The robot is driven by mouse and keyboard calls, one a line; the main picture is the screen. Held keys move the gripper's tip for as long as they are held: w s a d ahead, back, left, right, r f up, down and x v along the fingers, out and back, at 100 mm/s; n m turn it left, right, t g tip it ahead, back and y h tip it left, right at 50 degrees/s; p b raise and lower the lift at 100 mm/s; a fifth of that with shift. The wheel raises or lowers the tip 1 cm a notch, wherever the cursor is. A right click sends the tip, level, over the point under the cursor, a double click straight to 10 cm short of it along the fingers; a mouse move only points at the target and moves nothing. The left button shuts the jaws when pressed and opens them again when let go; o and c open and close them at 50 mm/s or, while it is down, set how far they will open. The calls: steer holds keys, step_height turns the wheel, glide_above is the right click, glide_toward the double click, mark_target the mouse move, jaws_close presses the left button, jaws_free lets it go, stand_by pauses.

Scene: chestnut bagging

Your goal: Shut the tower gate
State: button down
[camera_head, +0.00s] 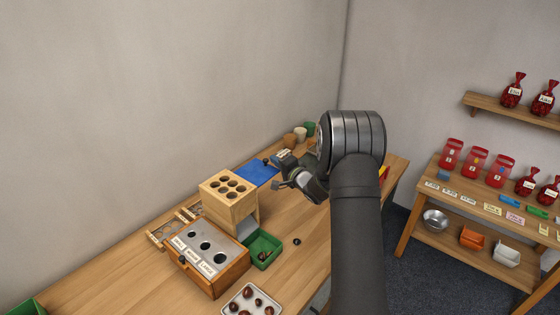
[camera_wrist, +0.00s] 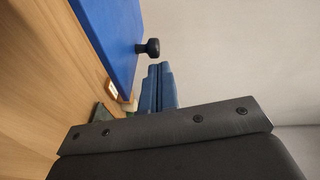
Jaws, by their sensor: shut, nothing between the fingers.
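The wooden tower (camera_head: 229,198) stands upright on the table in the head view, with several round holes in its top. A pale sloping piece (camera_head: 246,228) shows at its foot. A flat blue panel (camera_head: 256,174) is behind and right of the tower. In the wrist view the blue panel (camera_wrist: 112,38) fills the upper left and carries a black knob (camera_wrist: 152,47). I cannot tell whether this panel is the gate. My gripper (camera_wrist: 160,72) is shut and empty. Its fingertips are near the knob, apart from it in the picture; depth is unclear.
A wooden box with three holes (camera_head: 208,255) stands in front of the tower, beside a green tray (camera_head: 263,247) of chestnuts. A white tray (camera_head: 249,301) of chestnuts is nearer. Cups (camera_head: 299,134) stand at the back. A side table (camera_head: 487,198) holds red bags.

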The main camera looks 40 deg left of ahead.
mark_target(260, 180)
steer(key=s, duration=0.9)
steer(key=shift+s, duration=0.25)
steer(key=shift+w+d, duration=0.1)
steer(key=shift+w, duration=0.25)
steer(key=w, duration=0.1)
steer(key=w+d, duration=0.1)
steer(key=shift+w+d+r, duration=0.2)
steer(key=shift+w+r, duration=0.15)
steer(key=shift+r, duration=0.05)
steer(key=v, duration=1)
steer(key=shift+w, duration=0.2)
steer(key=shift+d, duration=0.1)
